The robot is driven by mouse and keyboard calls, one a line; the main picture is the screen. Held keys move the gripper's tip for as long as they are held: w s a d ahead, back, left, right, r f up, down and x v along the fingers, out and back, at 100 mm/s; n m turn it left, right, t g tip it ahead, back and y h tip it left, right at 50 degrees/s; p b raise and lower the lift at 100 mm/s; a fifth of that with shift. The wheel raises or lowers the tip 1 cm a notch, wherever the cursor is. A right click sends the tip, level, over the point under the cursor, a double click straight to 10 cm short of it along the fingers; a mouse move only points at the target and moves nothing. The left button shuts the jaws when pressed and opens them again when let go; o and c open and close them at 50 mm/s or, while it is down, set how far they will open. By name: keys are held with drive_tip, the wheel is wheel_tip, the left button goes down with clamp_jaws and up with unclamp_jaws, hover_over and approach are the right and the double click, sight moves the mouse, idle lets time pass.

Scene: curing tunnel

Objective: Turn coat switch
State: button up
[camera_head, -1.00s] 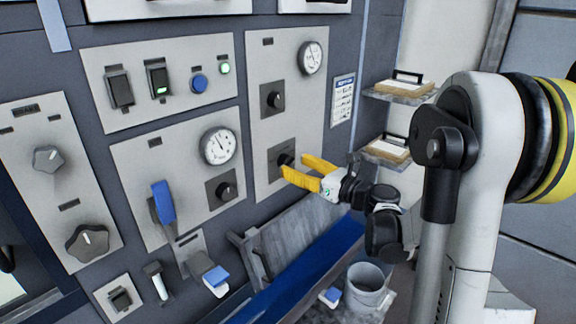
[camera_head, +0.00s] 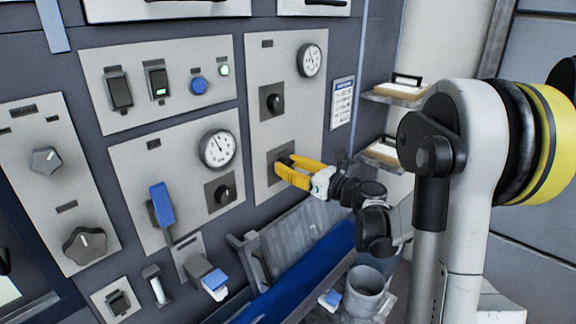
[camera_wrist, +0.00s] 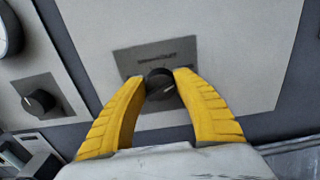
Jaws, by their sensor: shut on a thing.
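A black rotary knob (camera_wrist: 160,84) sits on a dark grey square plate (camera_wrist: 140,60) in the wrist view. The plate's label is too blurred to read. The plate is low on the tall right-hand panel (camera_head: 285,120) in the head view. My gripper (camera_wrist: 161,78) has its two yellow fingers on either side of the knob and is shut on it. In the head view my gripper (camera_head: 288,167) reaches the plate from the right and largely hides the knob.
Another black knob (camera_head: 275,102) and a gauge (camera_head: 310,60) are above on the same panel. A blue lever (camera_head: 161,205), a gauge (camera_head: 217,148) and a knob (camera_head: 223,193) are to the left. A blue-lined trough (camera_head: 310,270) and a grey bucket (camera_head: 368,290) are below.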

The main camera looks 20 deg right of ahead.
drive_tip(key=shift+n, duration=0.3)
drive_tip(key=n, duration=0.3)
drive_tip(key=shift+a, duration=0.1)
drive_tip(key=n, duration=0.4)
drive_tip(key=shift+b, duration=0.35)
drive_tip(key=n, duration=0.3)
drive_tip(key=shift+s+a+f+n, duration=0.1)
drive_tip(key=shift+n, duration=0.2)
drive_tip(key=n, duration=0.4)
drive_tip(key=shift+n+b, duration=0.3)
drive_tip(key=shift+b, duration=0.05)
drive_tip(key=n, duration=0.5)
drive_tip(key=shift+f, duration=0.15)
drive_tip(key=n, duration=0.6)
drive_tip(key=shift+f, duration=0.1)
drive_tip(key=shift+b, duration=0.3)
